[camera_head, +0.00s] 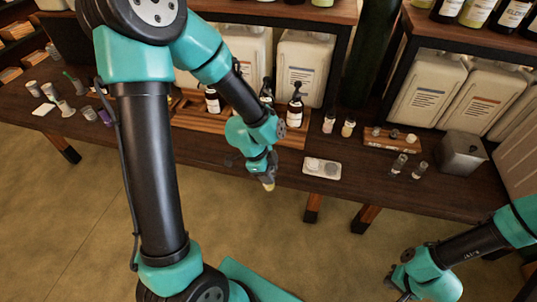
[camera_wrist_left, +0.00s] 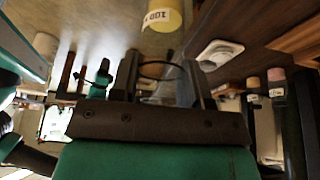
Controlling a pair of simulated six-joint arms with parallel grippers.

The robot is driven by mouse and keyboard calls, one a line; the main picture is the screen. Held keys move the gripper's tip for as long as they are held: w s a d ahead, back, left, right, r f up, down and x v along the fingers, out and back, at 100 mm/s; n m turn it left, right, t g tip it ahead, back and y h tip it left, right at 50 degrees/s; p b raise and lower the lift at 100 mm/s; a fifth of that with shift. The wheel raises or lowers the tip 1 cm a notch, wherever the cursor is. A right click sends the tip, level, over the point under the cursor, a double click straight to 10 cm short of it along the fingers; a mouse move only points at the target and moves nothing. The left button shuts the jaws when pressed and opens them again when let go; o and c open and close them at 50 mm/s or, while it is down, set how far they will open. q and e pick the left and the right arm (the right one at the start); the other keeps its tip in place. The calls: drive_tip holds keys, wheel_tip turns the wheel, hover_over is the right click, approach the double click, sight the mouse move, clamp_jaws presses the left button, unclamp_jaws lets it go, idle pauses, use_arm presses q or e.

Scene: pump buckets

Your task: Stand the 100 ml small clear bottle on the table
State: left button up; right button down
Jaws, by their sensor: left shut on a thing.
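My left gripper (camera_head: 264,172) hangs in front of the table's front edge, pointing down, shut on the small clear bottle. The bottle's yellow end (camera_head: 268,186) shows just below the fingers. In the left wrist view the yellow part (camera_wrist_left: 162,14) bears a label reading "100", and a thin ring of clear body lies between the fingers (camera_wrist_left: 160,85). Most of the body is hidden by the fingers. The dark wooden table (camera_head: 230,160) lies behind the gripper. My right gripper (camera_head: 398,284) is low at the lower right, away from the table; its jaws are unclear.
Pump bottles (camera_head: 295,105) stand on a wooden rack. Clear vials (camera_head: 399,163) are farther right.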

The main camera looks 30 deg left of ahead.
use_arm(q)
drive_tip(key=w+a+f, duration=0.1)
drive_tip(key=w+a, duration=0.6)
drive_tip(key=w, duration=0.4)
drive_tip(key=shift+w+f, duration=0.15)
drive_tip(key=shift+w, duration=0.1)
drive_tip(key=shift+w+a+f, duration=0.15)
drive_tip(key=shift+w+f, duration=0.05)
drive_tip(key=shift+f, duration=0.7)
drive_tip(key=shift+w+a+f, duration=0.1)
drive_tip(key=shift+w+f, duration=0.05)
drive_tip(key=shift+f, duration=0.75)
drive_tip(key=shift+f, duration=0.1)
drive_tip(key=o, duration=1)
drive_tip(key=shift+o, duration=0.2)
drive_tip(key=v, duration=1.2)
